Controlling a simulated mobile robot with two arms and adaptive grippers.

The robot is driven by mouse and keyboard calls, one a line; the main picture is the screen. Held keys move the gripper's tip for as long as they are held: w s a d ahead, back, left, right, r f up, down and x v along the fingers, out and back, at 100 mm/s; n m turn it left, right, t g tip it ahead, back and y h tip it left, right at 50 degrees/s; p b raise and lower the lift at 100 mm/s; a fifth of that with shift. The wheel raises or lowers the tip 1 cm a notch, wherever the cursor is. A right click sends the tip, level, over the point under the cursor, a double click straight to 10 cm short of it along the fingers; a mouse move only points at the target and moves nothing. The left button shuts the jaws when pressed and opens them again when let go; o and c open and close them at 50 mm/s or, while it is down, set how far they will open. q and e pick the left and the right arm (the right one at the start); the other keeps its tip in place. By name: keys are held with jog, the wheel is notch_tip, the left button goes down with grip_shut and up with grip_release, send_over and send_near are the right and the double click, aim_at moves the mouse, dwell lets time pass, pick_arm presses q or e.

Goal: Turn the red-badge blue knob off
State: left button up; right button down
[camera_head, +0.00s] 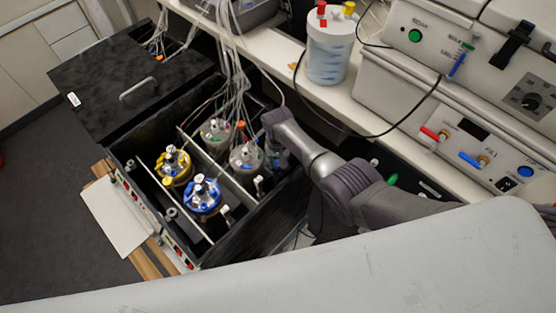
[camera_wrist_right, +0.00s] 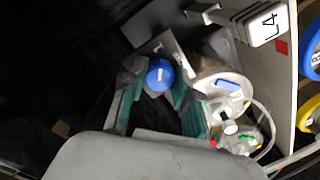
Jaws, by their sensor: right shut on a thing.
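The blue knob (camera_wrist_right: 160,75) shows in the right wrist view, between the fingertips of my right gripper (camera_wrist_right: 157,82). The teal-padded fingers lie on both sides of it and the gripper is shut on it. In the head view my right gripper (camera_head: 277,155) reaches down into the right end of the black shaker box (camera_head: 250,225), and the knob is hidden there. My left gripper is not in view.
Vessels with yellow (camera_head: 174,168) and blue (camera_head: 203,195) fittings and two greyish vessels stand in the box among tubes. A white tag marked L4 (camera_wrist_right: 265,22) is close to the gripper. The bench holds a liquid container (camera_head: 328,50) and control units (camera_head: 470,130).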

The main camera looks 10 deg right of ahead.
jog(key=m, duration=0.5)
jog(key=shift+a+m, duration=0.1)
jog(key=shift+m, duration=0.2)
jog(key=m, duration=0.4)
jog(key=shift+m, duration=0.3)
jog(key=shift+w, duration=0.1)
jog(key=c, duration=0.9)
grip_release()
jog(key=shift+o, duration=0.2)
notch_tip(320, 180, up, 12)
